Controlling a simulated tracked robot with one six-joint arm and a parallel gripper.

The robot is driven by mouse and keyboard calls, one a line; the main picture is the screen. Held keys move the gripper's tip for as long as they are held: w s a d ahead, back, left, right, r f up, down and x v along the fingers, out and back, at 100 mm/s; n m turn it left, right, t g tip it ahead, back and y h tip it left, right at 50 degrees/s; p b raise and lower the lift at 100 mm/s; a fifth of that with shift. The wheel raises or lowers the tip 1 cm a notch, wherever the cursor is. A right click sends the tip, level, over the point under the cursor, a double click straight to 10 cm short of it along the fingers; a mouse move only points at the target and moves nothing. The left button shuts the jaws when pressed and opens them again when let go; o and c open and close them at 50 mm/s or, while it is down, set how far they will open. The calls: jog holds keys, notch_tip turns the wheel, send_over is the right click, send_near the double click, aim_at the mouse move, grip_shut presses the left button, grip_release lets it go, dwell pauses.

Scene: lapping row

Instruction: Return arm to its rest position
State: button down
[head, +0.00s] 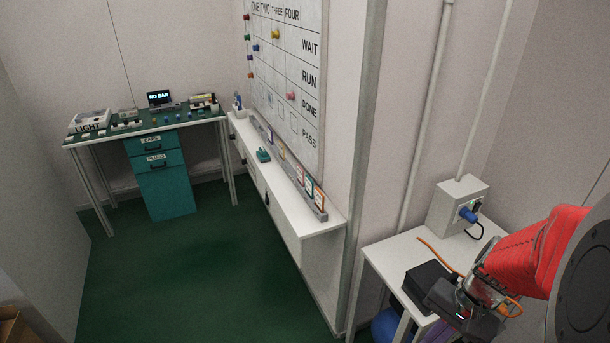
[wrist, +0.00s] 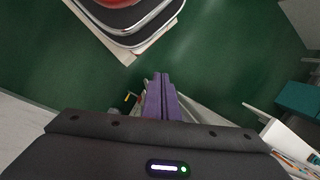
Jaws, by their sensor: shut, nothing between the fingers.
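My gripper (wrist: 160,80) shows in the wrist view as two purple fingers pressed together with nothing between them. They point out over the green floor. In the head view my arm reaches in from the right edge with a red cover, and the dark gripper body sits at the lower right, in front of the near white table (head: 403,250). A little of the purple fingers (head: 438,334) shows at the bottom edge there. I cannot tell how far the gripper is from the table.
The near table bears a black box (head: 422,279) and a grey socket box (head: 457,207) with a blue plug and cable. A white ledge (head: 305,222) runs below the wall board (head: 287,75). A bench (head: 150,125) with teal drawers stands at the back. The green floor (head: 200,270) between is clear.

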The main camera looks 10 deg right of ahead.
jog(key=a+r+n+t+h, duration=0.3)
jog(key=a+r+n+t, duration=0.2)
jog(key=a+r+n, duration=0.4)
jog(key=a+r, duration=0.5)
jog(key=r, duration=0.4)
jog(key=shift+r+n, duration=0.15)
jog(key=shift+n, duration=0.15)
jog(key=shift+d, duration=0.15)
